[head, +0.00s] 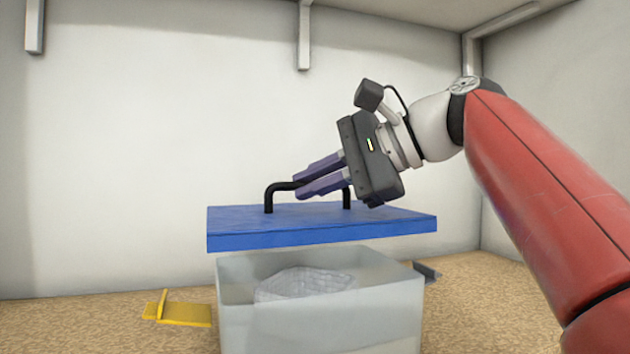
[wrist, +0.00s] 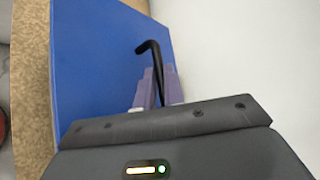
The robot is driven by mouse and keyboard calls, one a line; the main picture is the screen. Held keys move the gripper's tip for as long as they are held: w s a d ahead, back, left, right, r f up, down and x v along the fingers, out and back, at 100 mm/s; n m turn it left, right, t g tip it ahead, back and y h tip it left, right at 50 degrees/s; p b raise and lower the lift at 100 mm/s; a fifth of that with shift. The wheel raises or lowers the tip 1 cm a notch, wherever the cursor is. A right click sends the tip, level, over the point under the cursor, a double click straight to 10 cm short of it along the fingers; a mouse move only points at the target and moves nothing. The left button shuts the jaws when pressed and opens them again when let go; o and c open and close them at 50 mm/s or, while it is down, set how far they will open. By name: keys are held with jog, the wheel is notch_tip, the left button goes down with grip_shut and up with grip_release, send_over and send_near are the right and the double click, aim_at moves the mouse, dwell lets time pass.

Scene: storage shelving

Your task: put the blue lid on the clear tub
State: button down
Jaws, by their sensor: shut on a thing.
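The blue lid (head: 320,228) is a flat slab with a black bar handle (head: 269,197) on top. My gripper (head: 298,187) is shut on the handle, its purple fingers on either side of the bar. The lid hangs roughly level above the clear tub (head: 318,310), with a gap between them. The tub is translucent and open at the top, with a pale, crinkled, netted thing (head: 300,283) inside. In the wrist view the lid (wrist: 95,65) fills the left side, and the handle (wrist: 148,47) runs between the fingers. The tub is hidden there.
A yellow bracket-like piece (head: 184,313) lies left of the tub on the speckled tan surface (head: 90,325). A dark grey piece (head: 427,272) sits behind the tub's right side. A white wall (head: 160,110) stands close behind. The surface at the far left is clear.

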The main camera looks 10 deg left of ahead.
aim_at(369, 215)
jog(key=shift+d, duration=0.15)
jog(key=shift+f, duration=0.2)
notch_tip(369, 215, down, 6)
jog(key=b, duration=0.5)
jog(key=shift+f, duration=0.25)
dwell(0.4)
jog(key=c, duration=1.4)
grip_release()
jog(key=shift+c, duration=0.2)
jog(key=p+v, duration=0.1)
jog(key=v, duration=0.6)
jog(key=shift+s+d, duration=0.1)
jog(key=shift+d, duration=0.25)
